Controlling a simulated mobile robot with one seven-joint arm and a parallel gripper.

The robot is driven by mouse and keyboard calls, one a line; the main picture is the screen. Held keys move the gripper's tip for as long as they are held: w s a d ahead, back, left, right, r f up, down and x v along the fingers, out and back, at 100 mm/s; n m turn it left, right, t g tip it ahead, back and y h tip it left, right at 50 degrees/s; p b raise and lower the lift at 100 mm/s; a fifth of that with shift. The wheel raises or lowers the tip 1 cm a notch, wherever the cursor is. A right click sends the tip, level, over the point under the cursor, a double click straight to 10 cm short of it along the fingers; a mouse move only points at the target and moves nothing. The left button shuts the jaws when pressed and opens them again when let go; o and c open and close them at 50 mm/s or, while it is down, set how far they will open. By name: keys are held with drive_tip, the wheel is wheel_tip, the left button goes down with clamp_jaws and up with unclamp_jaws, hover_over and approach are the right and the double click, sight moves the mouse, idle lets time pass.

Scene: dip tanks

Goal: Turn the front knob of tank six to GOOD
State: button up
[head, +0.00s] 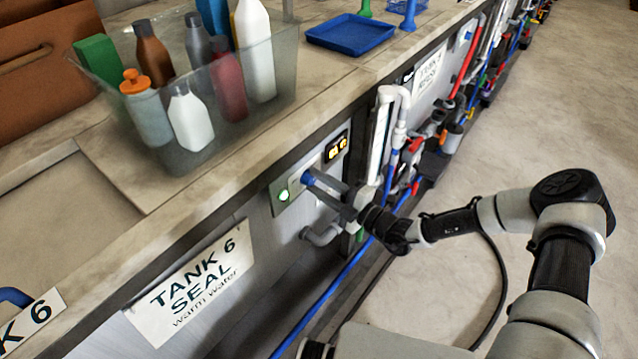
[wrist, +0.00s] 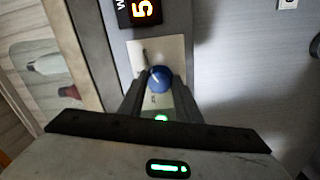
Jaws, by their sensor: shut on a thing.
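The front panel of tank six (head: 284,207) is on the cabinet face, right of the white sign reading "TANK 6 SEAL warm water" (head: 190,287). A blue knob (head: 307,178) sits on this panel, between a lit green light (head: 283,195) and a display with orange digits (head: 337,148). My gripper (head: 320,186) reaches the panel from the right and is shut on the blue knob. In the wrist view the round blue knob (wrist: 159,79) is between my two fingertips (wrist: 158,86). The label on the pale plate around it is mostly hidden, so I cannot read the knob's setting.
A clear bin of bottles (head: 262,95) stands on the counter above the panel. A blue tray (head: 350,34) lies farther along. Grey pipe (head: 322,236) runs below the knob, and white pipes (head: 390,105) stand to the right. The floor (head: 520,120) at right is clear.

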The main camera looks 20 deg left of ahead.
drive_tip(key=o, duration=1.1)
drive_tip(key=shift+c, duration=0.2)
drive_tip(key=v, duration=1.7)
drive_tip(key=shift+s+d+b, duration=0.2)
drive_tip(key=shift+d+b, duration=0.05)
drive_tip(key=shift+b, duration=0.05)
drive_tip(key=shift+r, duration=0.1)
